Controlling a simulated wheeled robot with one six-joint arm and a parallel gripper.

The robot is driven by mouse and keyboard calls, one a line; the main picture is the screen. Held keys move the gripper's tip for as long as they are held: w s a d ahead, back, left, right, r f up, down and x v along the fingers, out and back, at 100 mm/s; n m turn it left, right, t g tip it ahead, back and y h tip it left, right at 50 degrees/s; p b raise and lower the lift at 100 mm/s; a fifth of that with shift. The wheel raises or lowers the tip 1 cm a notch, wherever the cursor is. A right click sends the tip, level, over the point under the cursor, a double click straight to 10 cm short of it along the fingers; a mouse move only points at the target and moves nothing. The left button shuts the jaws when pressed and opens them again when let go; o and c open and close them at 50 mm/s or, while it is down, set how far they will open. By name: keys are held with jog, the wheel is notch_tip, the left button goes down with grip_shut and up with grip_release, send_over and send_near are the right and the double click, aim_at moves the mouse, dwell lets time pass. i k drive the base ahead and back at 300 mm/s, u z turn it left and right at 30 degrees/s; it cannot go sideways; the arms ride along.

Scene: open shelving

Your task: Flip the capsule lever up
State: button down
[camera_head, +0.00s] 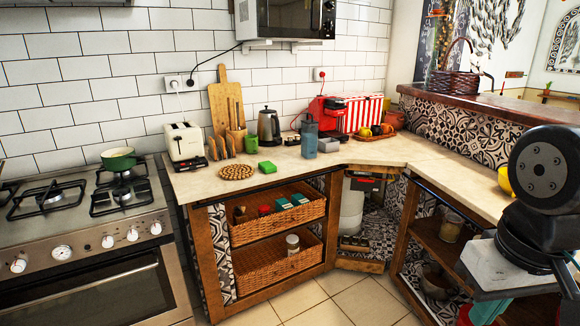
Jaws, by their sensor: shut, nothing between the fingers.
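A red capsule coffee machine (320,106) stands at the back of the counter in the corner, against the tiled wall and left of a red-and-white striped box (362,114). Its lever is too small to make out, so I cannot tell whether it is up or down. My black and grey arm (542,180) shows at the right edge, far from the machine. My gripper's fingers are not in view.
The counter's front (350,155) is mostly clear. Open floor (350,305) lies before the shelves.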

aim_at(334, 102)
jog(key=z, duration=0.1)
jog(key=i, duration=2.9)
jog(key=z, duration=0.2)
